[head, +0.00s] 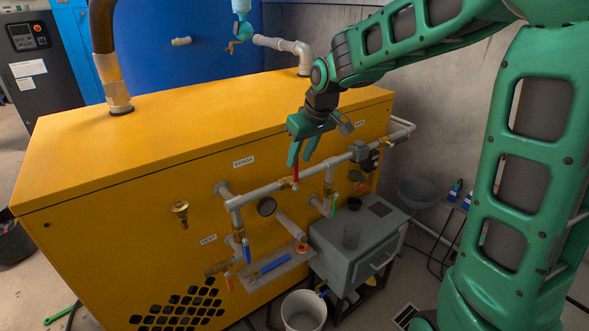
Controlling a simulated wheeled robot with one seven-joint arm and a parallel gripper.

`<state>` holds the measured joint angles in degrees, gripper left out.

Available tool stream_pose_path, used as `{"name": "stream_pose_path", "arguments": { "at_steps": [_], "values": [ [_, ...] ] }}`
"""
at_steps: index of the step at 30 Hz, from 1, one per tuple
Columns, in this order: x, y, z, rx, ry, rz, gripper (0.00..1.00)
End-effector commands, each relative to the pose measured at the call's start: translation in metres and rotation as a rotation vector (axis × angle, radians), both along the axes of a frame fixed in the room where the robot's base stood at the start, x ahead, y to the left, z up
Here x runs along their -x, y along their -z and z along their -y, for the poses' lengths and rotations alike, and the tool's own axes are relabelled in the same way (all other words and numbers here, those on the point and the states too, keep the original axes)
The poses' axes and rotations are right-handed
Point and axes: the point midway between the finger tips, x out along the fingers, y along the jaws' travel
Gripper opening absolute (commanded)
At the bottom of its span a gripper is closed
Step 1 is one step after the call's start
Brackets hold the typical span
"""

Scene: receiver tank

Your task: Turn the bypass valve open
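The bypass valve (287,184) is a small brass valve on the grey horizontal pipe across the front of the yellow cabinet. The BYPASS label (243,161) is above the pipe to its left. Its red lever (296,171) stands roughly upright, crosswise to the pipe. My gripper (299,163) points down over the lever. Its two green fingers are apart, with the lever's upper end appearing between or just behind the tips. I cannot tell whether they touch it. No wrist view is shown.
The pipe run also carries a gauge (266,207), a green lever (333,205), a blue lever (247,251) and a lower red lever (228,282). A grey box (348,266) and a white bucket (303,312) stand below. The yellow cabinet (190,125) is close behind my gripper.

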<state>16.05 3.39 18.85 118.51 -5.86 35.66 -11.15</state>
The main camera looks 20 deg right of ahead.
Motion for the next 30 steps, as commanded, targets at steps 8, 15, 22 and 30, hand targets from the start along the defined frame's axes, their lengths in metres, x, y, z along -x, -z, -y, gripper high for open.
{"name": "stream_pose_path", "arguments": {
  "at_steps": [8, 15, 22, 30],
  "values": [
    [-0.015, 0.039, -0.005, 0.000, 0.000, -0.002, 0.32],
    [-0.019, 0.051, -0.007, 0.000, 0.000, -0.001, 0.32],
    [-0.020, 0.051, -0.007, 0.000, 0.000, 0.000, 0.32],
    [-0.020, 0.051, -0.007, 0.000, 0.000, 0.000, 0.00]
  ]
}}
